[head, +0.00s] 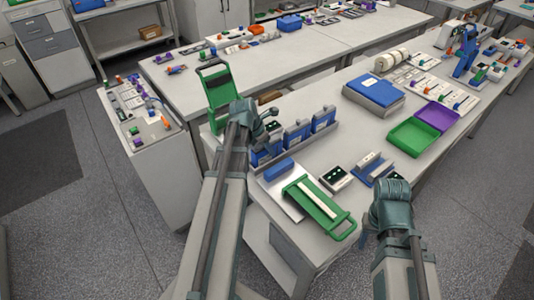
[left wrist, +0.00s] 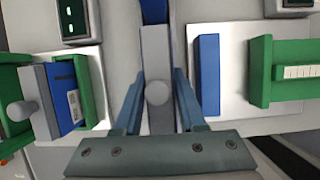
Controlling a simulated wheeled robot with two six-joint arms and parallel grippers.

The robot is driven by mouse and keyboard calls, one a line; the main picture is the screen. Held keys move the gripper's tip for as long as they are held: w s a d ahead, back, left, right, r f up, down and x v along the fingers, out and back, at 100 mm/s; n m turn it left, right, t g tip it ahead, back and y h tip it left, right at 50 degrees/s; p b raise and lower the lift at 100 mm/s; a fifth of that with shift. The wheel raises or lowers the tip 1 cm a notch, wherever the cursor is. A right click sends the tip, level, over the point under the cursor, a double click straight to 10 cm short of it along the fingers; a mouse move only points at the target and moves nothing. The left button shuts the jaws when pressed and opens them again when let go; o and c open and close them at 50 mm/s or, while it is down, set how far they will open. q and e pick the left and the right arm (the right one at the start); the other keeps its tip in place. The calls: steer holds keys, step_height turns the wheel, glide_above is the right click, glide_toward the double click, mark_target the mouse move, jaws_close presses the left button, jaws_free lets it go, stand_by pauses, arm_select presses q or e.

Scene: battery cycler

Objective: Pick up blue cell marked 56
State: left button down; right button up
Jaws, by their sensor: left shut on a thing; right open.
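Blue cells with grey knobbed tops stand in a row on the near bench; two show clearly in the head view, the middle one (head: 297,134) and the far one (head: 323,119). My left gripper (left wrist: 157,105) is shut on the grey top of a cell (left wrist: 157,60), its round knob between the fingers. In the head view this cell's blue body (head: 265,155) shows partly below my left gripper. Another blue cell (left wrist: 65,95) sits at a green holder at the left of the wrist view; its label is unreadable. No number 56 is legible. My right gripper (head: 364,233) is open, low at the bench front.
A blue block (head: 279,168) lies on a white plate beside a green handled frame (head: 325,213). An upright green frame (head: 215,85) stands behind my left arm. Green (head: 413,137) and purple (head: 436,114) trays and a blue box (head: 374,91) lie to the right.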

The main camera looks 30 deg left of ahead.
arm_select(q)
step_height(320, 180, up, 10)
steer(key=p, duration=1)
